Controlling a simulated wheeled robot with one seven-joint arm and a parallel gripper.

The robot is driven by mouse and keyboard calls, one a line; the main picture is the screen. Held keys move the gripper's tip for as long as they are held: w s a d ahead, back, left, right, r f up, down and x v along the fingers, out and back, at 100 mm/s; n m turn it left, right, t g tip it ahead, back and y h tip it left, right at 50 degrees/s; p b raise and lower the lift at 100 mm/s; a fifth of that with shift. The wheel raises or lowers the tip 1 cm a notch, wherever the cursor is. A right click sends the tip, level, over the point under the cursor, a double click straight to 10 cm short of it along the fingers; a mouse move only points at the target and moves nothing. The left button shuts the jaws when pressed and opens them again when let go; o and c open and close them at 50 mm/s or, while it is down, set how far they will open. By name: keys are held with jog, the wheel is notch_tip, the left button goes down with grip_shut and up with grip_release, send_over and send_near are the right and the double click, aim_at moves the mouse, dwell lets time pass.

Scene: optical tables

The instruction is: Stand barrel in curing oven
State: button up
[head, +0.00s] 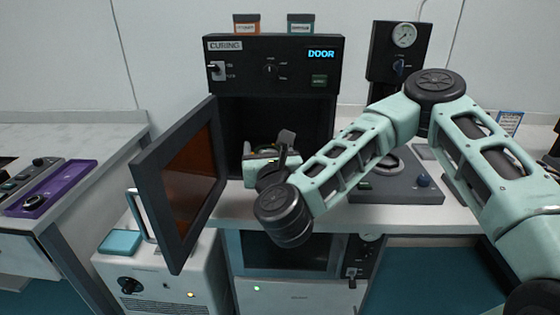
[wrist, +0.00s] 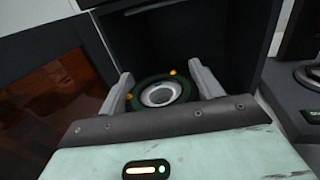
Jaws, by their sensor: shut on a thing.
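The curing oven (head: 273,48) stands on the bench with a "CURING" label and a lit "DOOR" display. Its door (head: 148,165) with an amber window is swung open to the left. My gripper (head: 266,153) is at the oven's dark opening, partly hidden by my wrist in the head view. In the wrist view, my gripper (wrist: 165,88) is shut on the barrel (wrist: 161,93), a round dark green and black piece with a pale ring and hollow centre. Two small orange marks show on its rim. I cannot tell whether its base touches the oven floor.
A white box (head: 160,270) with a teal pad stands below the open door. A purple tray (head: 58,187) lies on the left bench.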

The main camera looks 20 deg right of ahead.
jog(key=f, duration=0.1)
jog(key=f+b, duration=0.2)
jog(key=shift+w+d, duration=0.3)
jog(key=shift+w, duration=0.2)
jog(key=w+d+p, duration=0.2)
jog(key=w+d, duration=0.1)
jog(key=w, duration=0.6)
jog(key=w+d+p, duration=0.1)
jog(key=w+d, duration=0.2)
jog(key=w, duration=0.7)
jog(key=f, duration=0.2)
jog(key=f+p, duration=0.1)
jog(key=f, duration=0.3)
jog(key=shift+s+f, duration=0.2)
jog(key=shift+s, duration=0.15)
jog(key=shift+w+d+f+p, duration=0.1)
jog(key=shift+w+f+p, duration=0.1)
jog(key=shift+p, duration=0.25)
jog(key=shift+f, duration=0.1)
